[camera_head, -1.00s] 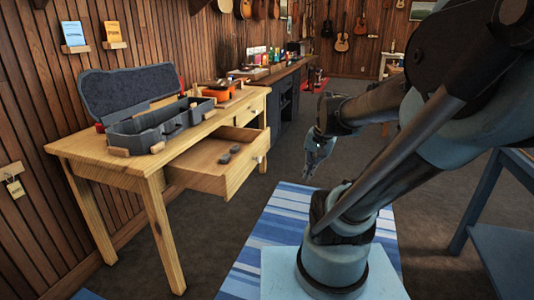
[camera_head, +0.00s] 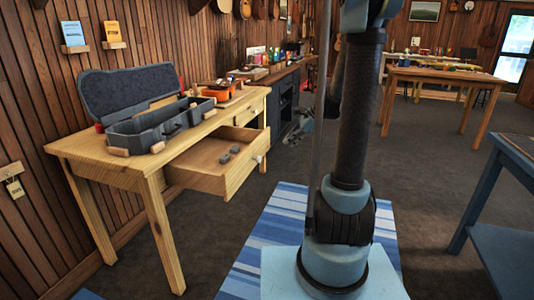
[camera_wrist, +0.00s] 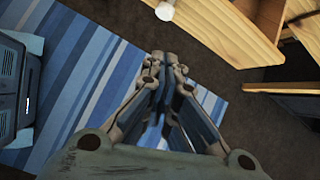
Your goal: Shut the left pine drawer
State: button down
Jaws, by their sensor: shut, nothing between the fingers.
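The pine drawer (camera_head: 212,182) stands pulled out from the near end of the pine table (camera_head: 70,146) in the head view. Small grey items (camera_head: 229,155) lie in it. Its front has a pale round knob (camera_head: 259,159). In the wrist view a pine front (camera_wrist: 222,32) with a white knob (camera_wrist: 165,10) shows at the top. My gripper (camera_wrist: 170,62) is shut and empty in the wrist view, over the striped rug, apart from that front. In the head view my arm's upright links hide much of the area around the gripper.
An open grey case (camera_head: 160,128) sits on the table, with an orange item (camera_head: 222,95) behind it. A blue striped rug (camera_head: 268,228) covers the floor before the drawer. A blue table (camera_head: 510,165) stands at right. The floor between is clear.

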jog(key=w+f+m+y, duration=0.1)
jog(key=w+f+m, duration=0.25)
jog(key=w, duration=0.35)
jog(key=w+a+f, duration=0.3)
jog(key=a+f, duration=0.3)
jog(key=a, duration=0.4)
jog(key=shift+w+f, duration=0.2)
jog(key=shift+w, duration=0.1)
